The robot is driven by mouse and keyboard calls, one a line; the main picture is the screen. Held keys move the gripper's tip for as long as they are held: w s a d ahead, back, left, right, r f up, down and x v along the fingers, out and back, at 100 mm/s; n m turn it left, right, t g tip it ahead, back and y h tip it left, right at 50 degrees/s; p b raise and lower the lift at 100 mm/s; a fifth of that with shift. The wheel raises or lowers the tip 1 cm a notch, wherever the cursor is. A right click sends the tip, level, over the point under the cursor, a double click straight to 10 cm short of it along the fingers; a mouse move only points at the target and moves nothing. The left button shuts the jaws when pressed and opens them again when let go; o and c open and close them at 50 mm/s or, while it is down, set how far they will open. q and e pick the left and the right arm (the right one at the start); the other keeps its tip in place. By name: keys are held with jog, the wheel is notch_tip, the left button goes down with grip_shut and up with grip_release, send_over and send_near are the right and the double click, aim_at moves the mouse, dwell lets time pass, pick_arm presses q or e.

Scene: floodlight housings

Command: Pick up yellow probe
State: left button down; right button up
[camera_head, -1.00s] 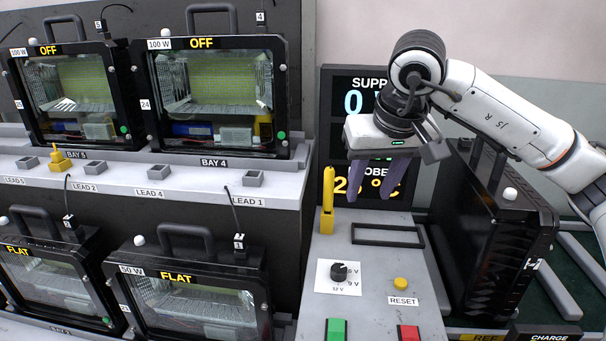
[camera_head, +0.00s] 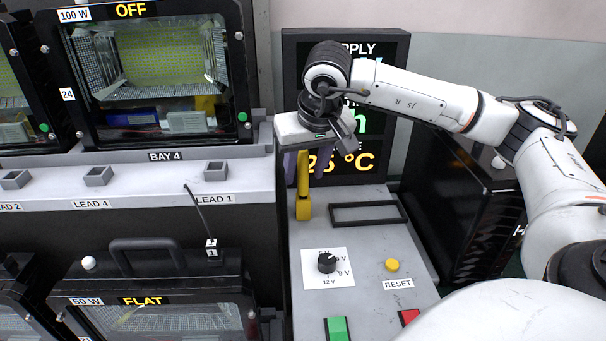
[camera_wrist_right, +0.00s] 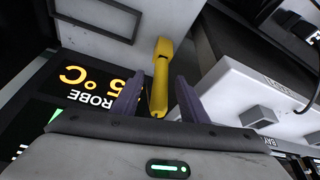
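The yellow probe (camera_head: 303,198) stands upright on the grey bench top, in front of the dark display panel. My right gripper (camera_head: 308,170) is at the upper part of the probe, with its purple fingers on either side. In the right wrist view, the probe (camera_wrist_right: 162,62) reaches in between the two fingers of the gripper (camera_wrist_right: 160,88). The fingers are apart, with gaps showing beside the probe, so it does not look gripped. My left gripper is not in view.
The display panel (camera_head: 388,50) stands close behind the gripper. An empty dark frame (camera_head: 368,213), a black knob (camera_head: 327,262) and a yellow reset button (camera_head: 392,265) are on the bench. A shelf with floodlight housings (camera_head: 160,80) is at the left, a black case (camera_head: 462,215) at the right.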

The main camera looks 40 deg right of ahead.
jog(key=shift+x, duration=1.05)
grip_shut()
jog(key=shift+r, duration=0.1)
notch_tip(320, 180, up, 10)
jog(key=shift+f, duration=0.1)
